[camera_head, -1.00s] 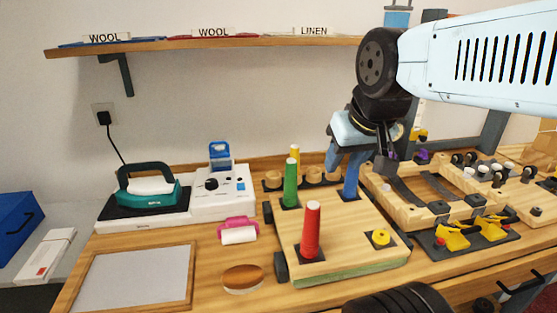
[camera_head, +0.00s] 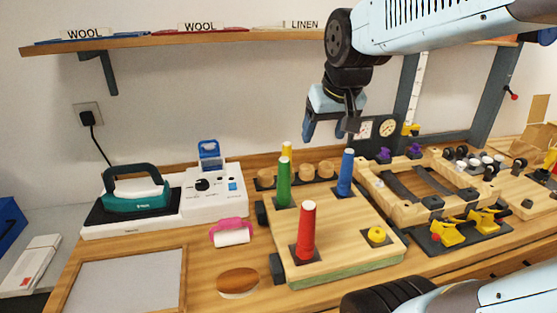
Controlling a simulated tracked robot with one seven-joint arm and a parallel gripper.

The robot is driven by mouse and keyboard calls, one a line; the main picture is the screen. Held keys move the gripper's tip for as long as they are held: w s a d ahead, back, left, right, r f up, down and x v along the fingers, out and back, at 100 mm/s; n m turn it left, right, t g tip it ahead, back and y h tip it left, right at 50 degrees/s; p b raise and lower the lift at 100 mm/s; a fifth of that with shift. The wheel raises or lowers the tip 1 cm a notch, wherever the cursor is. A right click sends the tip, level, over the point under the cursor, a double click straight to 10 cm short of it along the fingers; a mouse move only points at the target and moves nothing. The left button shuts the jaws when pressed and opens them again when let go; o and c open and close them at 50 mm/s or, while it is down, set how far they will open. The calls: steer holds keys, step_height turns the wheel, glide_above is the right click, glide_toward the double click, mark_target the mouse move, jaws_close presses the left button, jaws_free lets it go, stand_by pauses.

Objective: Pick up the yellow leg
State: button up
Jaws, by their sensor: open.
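The yellow leg (camera_head: 287,149) stands upright at the back, mostly hidden behind the green leg (camera_head: 284,184); only its upper end shows. It appears to stand at a dark strip (camera_head: 265,184) holding several round wooden pegs. My gripper (camera_head: 324,132) is open and empty, pointing down. It hangs in the air to the right of the yellow leg and above its top in the picture, apart from it. The blue leg (camera_head: 346,173) stands below and right of my gripper.
The green, blue and red (camera_head: 306,231) legs stand on a wooden board (camera_head: 340,250), with a short yellow piece (camera_head: 377,234) at its front right corner. A white machine (camera_head: 215,190) stands left. A wooden frame (camera_head: 405,209) lies right. A shelf (camera_head: 230,39) runs behind.

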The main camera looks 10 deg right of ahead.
steer(key=w+f, duration=0.2)
steer(key=w, duration=1)
steer(key=g, duration=0.1)
glide_toward(287, 153)
steer(key=x, duration=0.3)
steer(key=w+x, duration=0.1)
steer(key=x, duration=0.2)
steer(key=shift+w+d+r, duration=0.1)
steer(key=shift+w+r, duration=0.05)
steer(key=shift+x, duration=2.7)
steer(key=shift+d, duration=0.1)
steer(key=c, duration=1.2)
